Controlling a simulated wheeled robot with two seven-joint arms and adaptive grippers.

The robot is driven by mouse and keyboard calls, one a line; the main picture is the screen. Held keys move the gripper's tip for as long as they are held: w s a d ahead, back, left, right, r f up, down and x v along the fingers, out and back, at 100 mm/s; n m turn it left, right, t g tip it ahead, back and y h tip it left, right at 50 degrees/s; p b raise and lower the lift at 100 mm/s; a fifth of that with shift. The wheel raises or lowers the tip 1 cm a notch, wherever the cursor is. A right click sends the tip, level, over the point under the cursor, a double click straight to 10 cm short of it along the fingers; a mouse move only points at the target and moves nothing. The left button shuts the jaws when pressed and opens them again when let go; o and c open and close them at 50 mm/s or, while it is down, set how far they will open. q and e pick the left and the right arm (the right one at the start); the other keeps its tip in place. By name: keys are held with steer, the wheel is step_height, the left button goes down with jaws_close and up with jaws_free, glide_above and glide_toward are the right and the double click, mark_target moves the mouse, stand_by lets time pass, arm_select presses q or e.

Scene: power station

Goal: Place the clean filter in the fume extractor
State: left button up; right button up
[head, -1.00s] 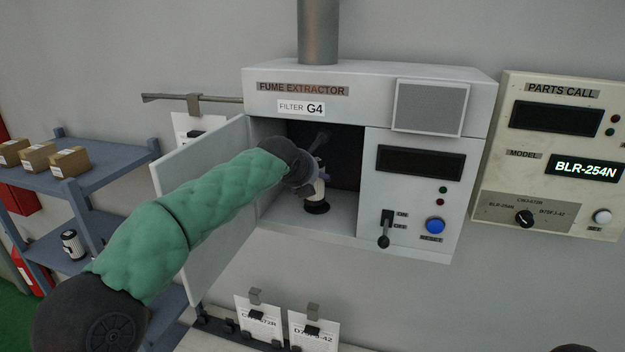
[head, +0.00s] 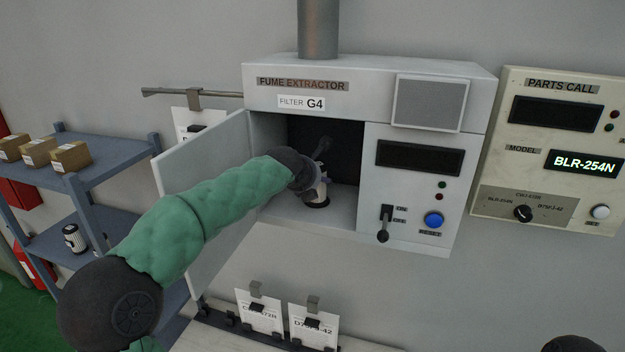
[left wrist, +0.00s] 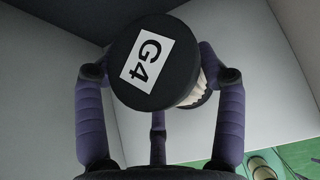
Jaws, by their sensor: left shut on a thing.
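The fume extractor (head: 420,219) is a white wall unit with its left door (head: 206,185) swung open. A sign on it reads FILTER G4. My left gripper (head: 318,180) reaches into the open compartment. It is shut on a filter (head: 317,200), a pale pleated cylinder with black ends, held upright near the compartment floor. I cannot tell whether its base touches the floor. In the left wrist view the filter's black end (left wrist: 145,65) carries a white G4 label, and the fingers of the left gripper (left wrist: 155,85) are around it. My right gripper is not in view.
A blue shelf (head: 90,170) at the left holds several cardboard boxes (head: 70,156) and another filter (head: 74,239). A lever (head: 384,222) and a blue button (head: 433,219) are on the extractor's front. The parts call panel (head: 545,150) is at the right.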

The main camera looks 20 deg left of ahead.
arm_select(q)
steer(key=o, duration=1.3)
steer(key=shift+s+r, duration=0.15)
steer(key=shift+r, duration=0.1)
steer(key=b+v, duration=0.1)
steer(key=v, duration=1)
steer(key=shift+s+r+b, duration=0.1)
steer(key=shift+s+b, duration=0.2)
